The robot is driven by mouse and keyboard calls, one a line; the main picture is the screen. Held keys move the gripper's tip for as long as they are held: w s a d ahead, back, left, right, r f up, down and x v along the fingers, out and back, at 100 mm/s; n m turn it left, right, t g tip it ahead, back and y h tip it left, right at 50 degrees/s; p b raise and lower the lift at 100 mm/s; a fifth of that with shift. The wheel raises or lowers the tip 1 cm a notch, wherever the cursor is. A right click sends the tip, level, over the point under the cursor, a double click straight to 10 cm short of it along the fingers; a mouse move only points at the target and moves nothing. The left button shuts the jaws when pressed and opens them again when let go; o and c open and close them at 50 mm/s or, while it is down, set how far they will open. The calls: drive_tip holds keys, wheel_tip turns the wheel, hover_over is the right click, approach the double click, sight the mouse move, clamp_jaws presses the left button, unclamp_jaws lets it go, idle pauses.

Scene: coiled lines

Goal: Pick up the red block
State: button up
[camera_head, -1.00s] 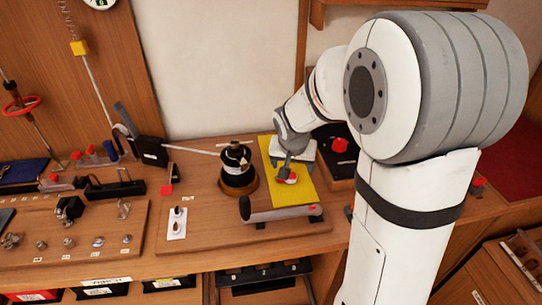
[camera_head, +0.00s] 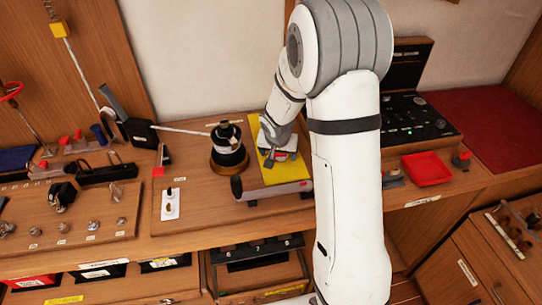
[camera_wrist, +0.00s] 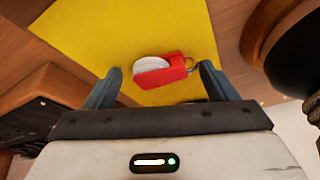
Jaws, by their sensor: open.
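The red block (camera_wrist: 172,76) lies on a yellow mat (camera_wrist: 120,35) in the wrist view. It has a round whitish part on its left and a small metal ring at its right end. My gripper (camera_wrist: 161,70) is open, with one blue-grey finger on each side of the block and visible gaps to it. In the head view my gripper (camera_head: 270,160) is over the yellow mat (camera_head: 292,174), and it mostly hides the block there. I cannot tell the height of the fingertips above the mat.
A black winch-like drum (camera_head: 228,158) stands close to the left of the mat. A grey bar with a black end (camera_head: 275,190) lies along the mat's front edge. A red tray (camera_head: 427,168) and a black control panel (camera_head: 410,118) are on the right.

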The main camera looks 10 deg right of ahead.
clamp_jaws()
idle(0.8)
